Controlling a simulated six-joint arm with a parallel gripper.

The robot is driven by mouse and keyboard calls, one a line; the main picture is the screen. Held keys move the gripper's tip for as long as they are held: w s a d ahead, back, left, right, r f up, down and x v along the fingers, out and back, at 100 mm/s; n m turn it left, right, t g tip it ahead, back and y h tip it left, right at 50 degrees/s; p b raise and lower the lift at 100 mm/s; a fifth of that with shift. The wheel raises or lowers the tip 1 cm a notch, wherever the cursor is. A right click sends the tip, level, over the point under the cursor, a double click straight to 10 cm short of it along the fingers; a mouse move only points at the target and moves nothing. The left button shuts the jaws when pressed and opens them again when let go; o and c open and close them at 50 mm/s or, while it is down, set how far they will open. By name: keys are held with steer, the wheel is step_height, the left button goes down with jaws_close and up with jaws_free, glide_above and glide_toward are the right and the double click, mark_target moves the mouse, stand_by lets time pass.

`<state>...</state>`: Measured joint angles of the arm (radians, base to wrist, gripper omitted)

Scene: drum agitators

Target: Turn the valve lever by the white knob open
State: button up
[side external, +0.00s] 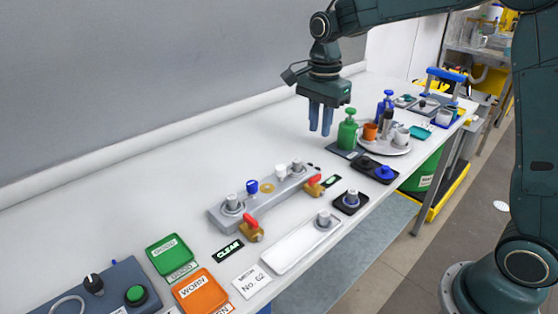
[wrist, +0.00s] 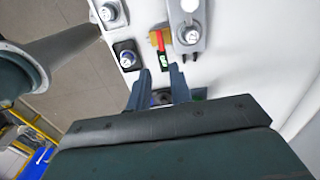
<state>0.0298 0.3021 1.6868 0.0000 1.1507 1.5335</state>
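A grey block (side external: 222,219) on the bench carries a blue knob (side external: 252,186), a yellow ring (side external: 267,188) and a white knob (side external: 281,172). At its right end, beside the white knob, a red valve lever (side external: 314,181) sits on a brass body; this lever also shows in the wrist view (wrist: 160,42), beside a green label. A second red lever (side external: 250,221) sits at the block's left end. My gripper (side external: 320,133) is open and empty, in the air behind and above the right lever, not touching it. It also shows in the wrist view (wrist: 160,73).
A green pump bottle (side external: 347,131) stands close to the right of my gripper. A round tray (side external: 398,150) with cups stands farther right. A black pad (side external: 340,207) with a metal knob lies in front of the right lever. A white tray (side external: 287,254) lies at the front.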

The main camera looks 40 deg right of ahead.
mark_target(315, 176)
steer(key=shift+f, duration=0.2)
step_height(315, 176, down, 14)
steer(key=shift+r, duration=0.25)
stand_by(0.6)
jaws_close()
